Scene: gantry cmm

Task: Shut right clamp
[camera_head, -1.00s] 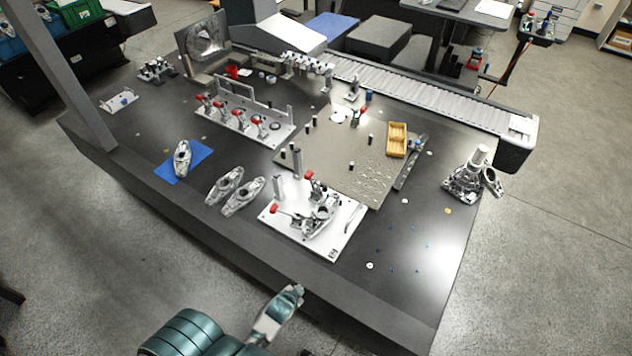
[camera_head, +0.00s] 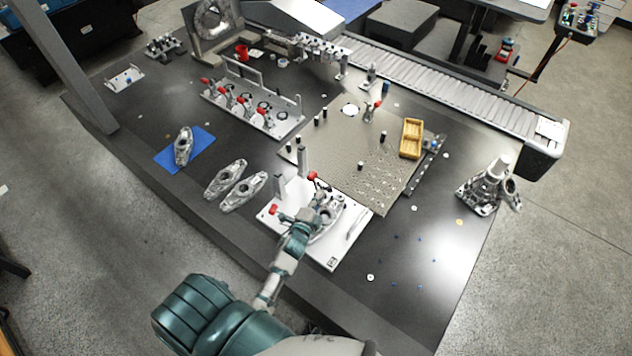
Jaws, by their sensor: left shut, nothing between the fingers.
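A white fixture plate (camera_head: 335,258) lies near the table's front edge and holds a grey metal casting (camera_head: 326,222). Two toggle clamps with red handle tips are on it. The left clamp's red tip (camera_head: 274,210) is at the plate's left side. The right clamp's red tip (camera_head: 312,175) is farther back and to the right. My left gripper (camera_head: 319,199) is shut and empty over the plate, just in front of the right clamp's tip. It hides part of the clamp and casting, so contact and the clamp's exact position cannot be told. My right gripper is not in view.
Two posts (camera_head: 302,160) rise at the plate's back left. A perforated plate (camera_head: 350,150) with pegs and a yellow bin (camera_head: 411,139) lies behind. Two loose castings (camera_head: 226,179) lie to the left. The dark table at right front is mostly clear.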

